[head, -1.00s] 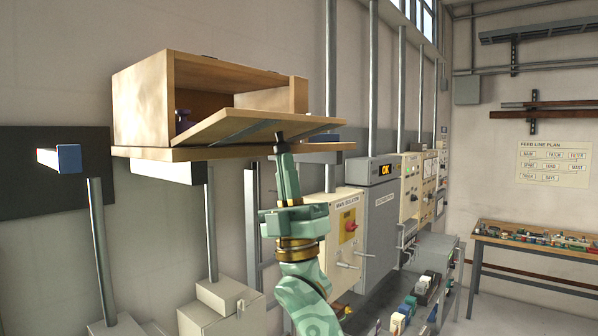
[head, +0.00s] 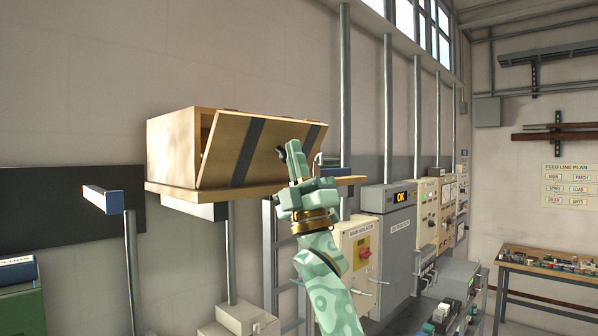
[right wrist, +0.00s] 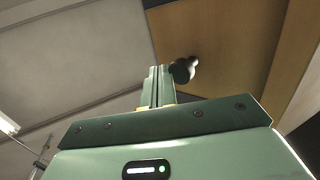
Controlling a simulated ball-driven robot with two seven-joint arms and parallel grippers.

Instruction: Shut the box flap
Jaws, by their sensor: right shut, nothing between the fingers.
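The wooden box (head: 172,150) sits on a wall shelf in the head view. My left gripper is not in view.
The wooden shelf (head: 165,188) juts out under the box. A blue-ended bar on a post (head: 103,200) stands at left. An oscillator cabinet (head: 357,250) and grey cabinets stand close to the right of my arm. A bench (head: 545,270) is at far right.

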